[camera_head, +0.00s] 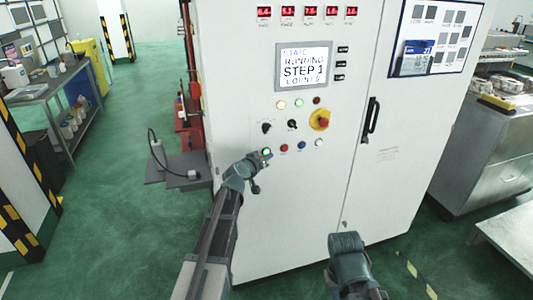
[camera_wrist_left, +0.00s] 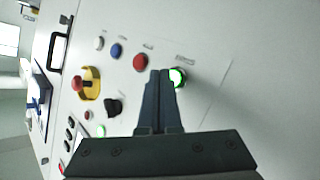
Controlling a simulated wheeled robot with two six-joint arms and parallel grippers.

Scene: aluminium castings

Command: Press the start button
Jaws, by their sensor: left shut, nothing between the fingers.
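The start button looks to be the green-lit round button (camera_head: 267,151) at the left end of the lower row on the white cabinet (camera_head: 300,215). It also shows in the left wrist view (camera_wrist_left: 180,77), partly hidden by my fingertips. My left gripper (camera_head: 262,156) is shut and empty, its tips at the button; it also fills the middle of the left wrist view (camera_wrist_left: 160,78). I cannot tell whether they touch. The screen (camera_head: 304,67) reads RUNNING, STEP 1. A part of my right arm shows at the bottom, its fingers not visible.
Red, blue and white buttons (camera_head: 284,148) sit right of the green one. A red-and-yellow emergency stop (camera_head: 321,120), dark knobs (camera_head: 292,124) and small lamps (camera_head: 299,103) are above. A black door handle (camera_head: 371,120) stands out at the right.

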